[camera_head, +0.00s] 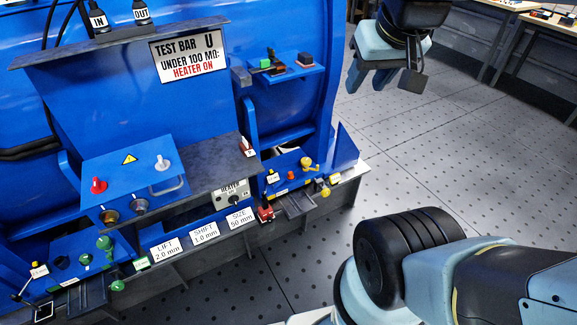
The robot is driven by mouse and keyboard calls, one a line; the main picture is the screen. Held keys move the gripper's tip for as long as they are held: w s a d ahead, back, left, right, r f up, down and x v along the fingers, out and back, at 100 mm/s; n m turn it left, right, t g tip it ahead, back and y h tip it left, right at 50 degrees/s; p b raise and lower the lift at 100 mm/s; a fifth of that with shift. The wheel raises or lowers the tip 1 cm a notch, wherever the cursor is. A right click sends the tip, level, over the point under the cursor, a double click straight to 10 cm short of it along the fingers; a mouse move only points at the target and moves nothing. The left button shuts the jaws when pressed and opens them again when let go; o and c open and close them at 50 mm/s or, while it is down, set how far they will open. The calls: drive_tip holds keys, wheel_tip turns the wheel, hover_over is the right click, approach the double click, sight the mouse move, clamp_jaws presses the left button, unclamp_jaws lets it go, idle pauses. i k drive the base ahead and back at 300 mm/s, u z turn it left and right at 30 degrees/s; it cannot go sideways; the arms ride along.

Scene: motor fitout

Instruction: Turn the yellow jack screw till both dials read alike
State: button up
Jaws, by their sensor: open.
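A yellow knob (307,163) stands on the blue block at the right end of the machine's foot. Smaller yellow parts (325,190) show just below it on the block's front. I cannot tell which of these is the jack screw. Two round faces, one brass (110,217) and one dark (139,206), sit on the front of a blue box. I cannot tell whether they are the dials, and no reading is legible. My gripper (366,84) hangs at the upper right, open and empty, over the floor, well apart from the yellow knob.
The box carries a red knob (98,186), a light lever (161,163) and a handle. Green knobs (104,243) stand at the lower left. Labels read LIFT (166,249), SHIFT (204,233) and SIZE (240,217). A small shelf (290,78) holds parts. Floor right of the machine is clear.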

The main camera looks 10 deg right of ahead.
sight(305, 161)
drive_tip(key=i, duration=0.95)
drive_tip(key=u, duration=0.05)
